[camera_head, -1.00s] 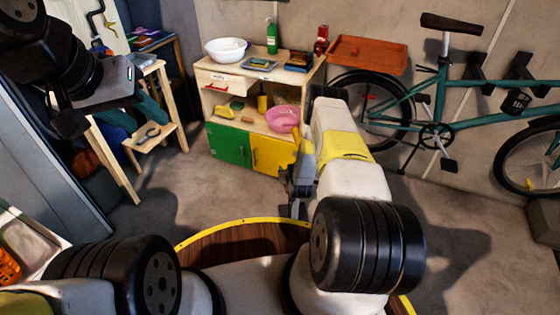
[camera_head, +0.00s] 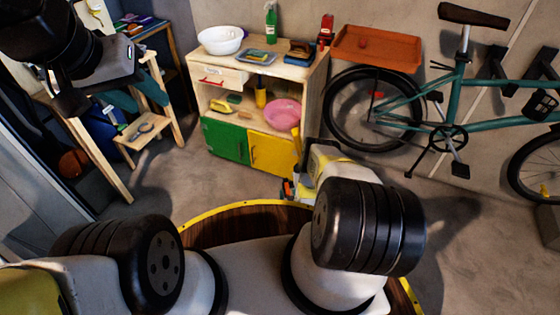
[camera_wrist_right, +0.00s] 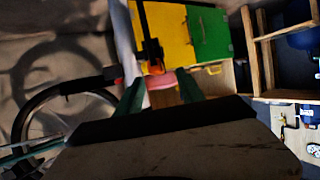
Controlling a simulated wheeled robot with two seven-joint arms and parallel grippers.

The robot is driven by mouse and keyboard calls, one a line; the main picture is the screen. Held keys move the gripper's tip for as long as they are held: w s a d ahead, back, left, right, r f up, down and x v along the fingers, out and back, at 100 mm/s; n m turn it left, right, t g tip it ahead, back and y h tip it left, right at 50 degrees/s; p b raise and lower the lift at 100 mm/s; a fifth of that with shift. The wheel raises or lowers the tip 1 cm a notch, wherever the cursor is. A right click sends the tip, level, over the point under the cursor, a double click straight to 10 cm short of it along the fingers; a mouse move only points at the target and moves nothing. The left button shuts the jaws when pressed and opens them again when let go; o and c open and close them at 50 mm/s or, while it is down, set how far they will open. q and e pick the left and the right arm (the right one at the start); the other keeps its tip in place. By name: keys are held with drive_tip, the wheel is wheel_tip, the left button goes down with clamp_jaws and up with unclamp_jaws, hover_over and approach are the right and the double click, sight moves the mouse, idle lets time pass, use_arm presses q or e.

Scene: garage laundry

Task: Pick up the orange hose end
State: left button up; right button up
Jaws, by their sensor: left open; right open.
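A small orange piece (camera_head: 287,188) shows in the head view, just left of my right forearm and low in front of the yellow cabinet door; I cannot tell for certain that it is the hose end. In the right wrist view a black tube-like part ends in a red-orange tip (camera_wrist_right: 113,73), left of the fingers. A black bar (camera_wrist_right: 150,25) with an orange-yellow end hangs above the gap between them. My right gripper (camera_wrist_right: 160,92) is open, nothing clearly held; in the head view my arm mostly hides it. My left gripper (camera_head: 72,103) is open and empty at upper left.
A wooden play kitchen (camera_head: 257,70) with green and yellow doors stands ahead, with a pink bowl (camera_head: 282,113) on its shelf. A teal bicycle (camera_head: 440,115) leans at the right wall. A wooden step stool (camera_head: 150,125) stands at left. Floor at right is partly clear.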

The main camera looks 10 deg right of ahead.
sight(287, 189)
drive_tip(key=shift+x, duration=2.4)
drive_tip(key=shift+d, duration=0.15)
clamp_jaws()
